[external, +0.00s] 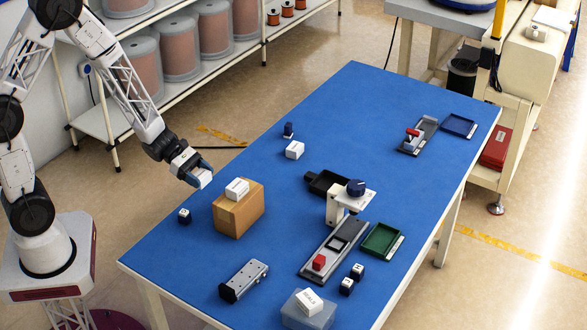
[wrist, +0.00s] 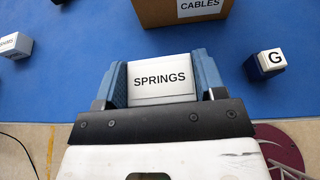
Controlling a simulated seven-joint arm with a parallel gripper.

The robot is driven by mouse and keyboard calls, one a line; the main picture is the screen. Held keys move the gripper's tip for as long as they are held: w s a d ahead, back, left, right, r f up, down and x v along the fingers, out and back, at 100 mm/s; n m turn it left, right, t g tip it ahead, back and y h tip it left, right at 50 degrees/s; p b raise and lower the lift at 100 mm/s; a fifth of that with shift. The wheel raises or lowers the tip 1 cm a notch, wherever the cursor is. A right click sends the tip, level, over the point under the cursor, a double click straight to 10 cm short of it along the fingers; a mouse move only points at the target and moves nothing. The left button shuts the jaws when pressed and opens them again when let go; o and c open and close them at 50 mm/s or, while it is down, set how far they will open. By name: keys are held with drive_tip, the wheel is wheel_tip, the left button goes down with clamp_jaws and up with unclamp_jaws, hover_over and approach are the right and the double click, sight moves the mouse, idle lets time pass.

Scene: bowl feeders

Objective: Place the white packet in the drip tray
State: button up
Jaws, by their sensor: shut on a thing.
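My gripper (external: 193,172) is shut on a white packet (external: 204,178) above the left edge of the blue table. In the wrist view my gripper (wrist: 160,84) has its blue fingers on both sides of this packet (wrist: 161,79), whose label reads SPRINGS. No tray bears a readable drip-tray label. A dark tray (external: 316,180) lies mid-table by a knobbed stand, a green tray (external: 377,248) lies to its right and nearer, and a blue tray (external: 459,125) lies at the far right. All look empty, though the stand partly hides the dark one.
A cardboard box (external: 238,217), marked CABLES in the wrist view (wrist: 165,14), carries another white packet (external: 237,188). A further white packet (external: 294,149) lies beyond. A lettered cube (external: 184,216) sits near the left edge. A grey fixture (external: 338,252) stands between box and green tray.

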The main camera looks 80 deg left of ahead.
wheel_tip(320, 180, up, 8)
drive_tip(key=shift+f, duration=0.25)
drive_tip(key=shift+w+r, duration=0.1)
drive_tip(key=shift+r, duration=0.1)
drive_tip(key=w+d, duration=0.2)
drive_tip(key=w, duration=1.7)
drive_tip(key=shift+m+g, duration=0.3)
drive_tip(key=shift+w+f, duration=0.2)
drive_tip(key=shift+f, duration=2.35)
drive_tip(key=shift+w, duration=0.1)
hover_over(310, 174)
drive_tip(key=shift+d+f, duration=0.1)
drive_tip(key=shift+f, duration=0.65)
drive_tip(key=shift+f, duration=1.8)
